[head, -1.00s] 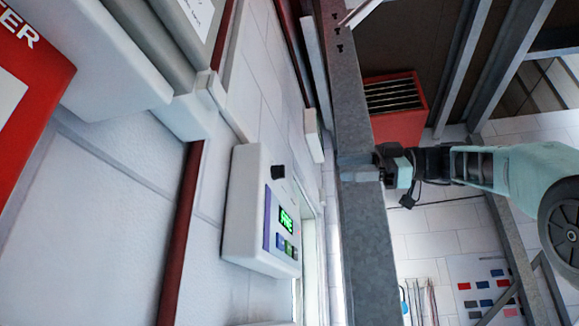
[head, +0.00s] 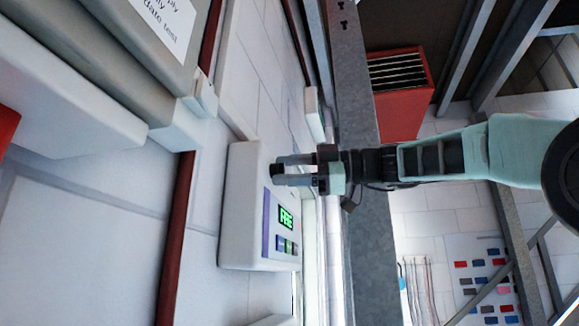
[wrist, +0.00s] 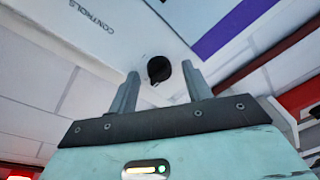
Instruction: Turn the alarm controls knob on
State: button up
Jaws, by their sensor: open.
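The alarm controls box (head: 238,215) is a white panel on the wall in the head view, with a lit green display (head: 286,217) and small buttons below it. Its black knob (head: 277,170) sits above the display. In the wrist view the knob (wrist: 159,69) stands on the white face beside the printed word "CONTROLS" (wrist: 86,15). My gripper (head: 276,170) is open, its grey fingertips on either side of the knob. In the wrist view the knob shows between the tips, with gaps on both sides; I cannot tell how deep the tips reach.
A grey metal post (head: 355,120) runs close behind my gripper. A dark red pipe (head: 177,230) and white and grey boxes (head: 120,60) are on the wall to the left. A red louvred unit (head: 400,95) is at the back.

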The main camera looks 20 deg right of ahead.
jog(key=c, duration=0.9)
jog(key=shift+c, duration=0.2)
jog(key=shift+f+m+b, duration=0.2)
jog(key=shift+m+b, duration=0.2)
jog(key=shift+b, duration=0.35)
jog(key=m+t+b, duration=0.1)
jog(key=m+b, duration=0.2)
jog(key=m, duration=0.3)
jog(key=m+t+b, duration=0.1)
jog(key=m+b, duration=0.3)
jog(key=m, duration=0.2)
jog(key=m+t+b, duration=0.1)
jog(key=m+b, duration=0.3)
jog(key=m, duration=0.3)
